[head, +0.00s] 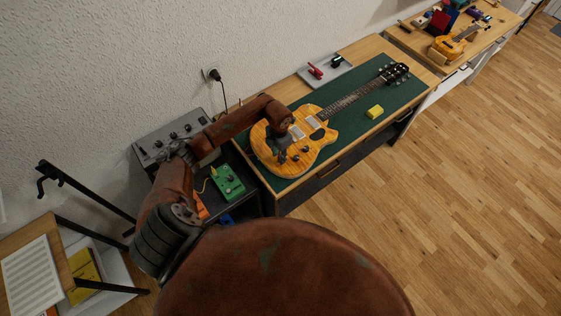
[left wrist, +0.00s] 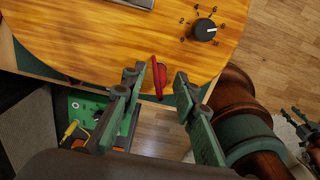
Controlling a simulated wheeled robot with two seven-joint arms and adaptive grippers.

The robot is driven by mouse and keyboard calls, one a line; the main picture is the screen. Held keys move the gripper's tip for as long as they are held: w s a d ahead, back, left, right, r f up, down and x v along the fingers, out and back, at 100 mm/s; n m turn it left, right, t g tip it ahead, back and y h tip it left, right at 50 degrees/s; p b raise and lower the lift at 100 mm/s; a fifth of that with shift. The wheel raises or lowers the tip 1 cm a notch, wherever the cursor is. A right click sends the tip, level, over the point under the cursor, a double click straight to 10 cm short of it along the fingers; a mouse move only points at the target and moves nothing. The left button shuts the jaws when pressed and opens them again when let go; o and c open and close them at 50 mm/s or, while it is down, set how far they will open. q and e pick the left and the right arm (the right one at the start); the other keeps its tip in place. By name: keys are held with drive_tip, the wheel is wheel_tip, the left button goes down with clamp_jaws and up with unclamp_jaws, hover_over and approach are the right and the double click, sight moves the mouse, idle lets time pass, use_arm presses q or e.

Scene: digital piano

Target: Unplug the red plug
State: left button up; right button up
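The red plug (left wrist: 157,80) is at the edge of the orange wood-grain guitar body (left wrist: 110,40) in the left wrist view. It lies between the two fingertips of my left gripper (left wrist: 156,82), which is open, with visible gaps to both fingers. In the head view my left gripper (head: 281,152) hangs over the lower part of the guitar (head: 262,158), and the red plug cannot be made out there. What looks like part of my right gripper (left wrist: 300,128) shows at the right edge of the left wrist view; its opening is unclear.
The guitar lies on a green mat (head: 352,117) on a wooden bench. A yellow block (head: 375,112) and a grey tray (head: 325,70) are nearby. A green pedal (head: 228,181) and a grey amplifier (head: 172,137) stand left of the bench. The floor at right is clear.

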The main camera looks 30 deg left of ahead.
use_arm(q)
drive_tip(key=shift+f, duration=0.55)
drive_tip(key=shift+c, duration=0.2)
clamp_jaws()
